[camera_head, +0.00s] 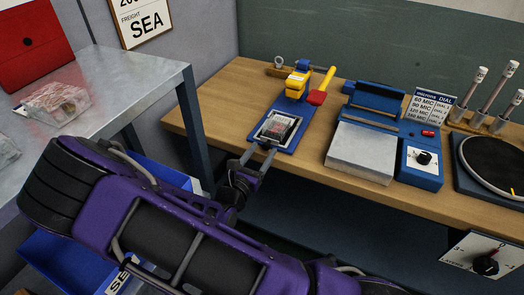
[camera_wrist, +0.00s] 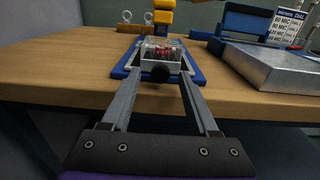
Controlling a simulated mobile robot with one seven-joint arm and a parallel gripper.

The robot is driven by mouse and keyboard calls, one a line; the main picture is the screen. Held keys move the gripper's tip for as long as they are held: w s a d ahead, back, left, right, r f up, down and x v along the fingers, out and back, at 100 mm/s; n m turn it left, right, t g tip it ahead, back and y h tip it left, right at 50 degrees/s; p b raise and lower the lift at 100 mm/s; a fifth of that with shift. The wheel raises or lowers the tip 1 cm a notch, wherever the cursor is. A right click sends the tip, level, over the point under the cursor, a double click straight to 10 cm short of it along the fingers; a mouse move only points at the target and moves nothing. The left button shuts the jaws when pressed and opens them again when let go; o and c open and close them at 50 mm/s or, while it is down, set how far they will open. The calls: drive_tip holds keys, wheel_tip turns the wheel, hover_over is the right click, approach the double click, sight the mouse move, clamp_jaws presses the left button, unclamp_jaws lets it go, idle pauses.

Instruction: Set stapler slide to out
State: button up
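The stapler (camera_head: 298,82) has a yellow and blue head and a red lever (camera_head: 318,92) at the back of a blue base (camera_head: 286,144). Its slide, a small silvery carriage (camera_head: 274,128), is at the front of the base, apart from the head. A clear pack with reddish contents (camera_wrist: 161,54) lies on the slide. A black knob (camera_wrist: 160,75) sticks out from the slide's front. My gripper (camera_head: 257,156) is at the stapler's front end. In the wrist view, its fingers are apart, one on each side of the knob, with visible gaps.
A blue sealer with a silvery plate (camera_head: 360,152) and dial stands right of the stapler. A turntable (camera_head: 494,162) is farther right. A metal table (camera_head: 130,80) is at the left, with a red case (camera_head: 32,42) and clear packs. Bare wood lies left of the stapler.

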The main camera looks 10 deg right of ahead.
drive_tip(key=v, duration=1.7)
drive_tip(key=shift+s, duration=0.2)
drive_tip(key=shift+a+r, duration=0.1)
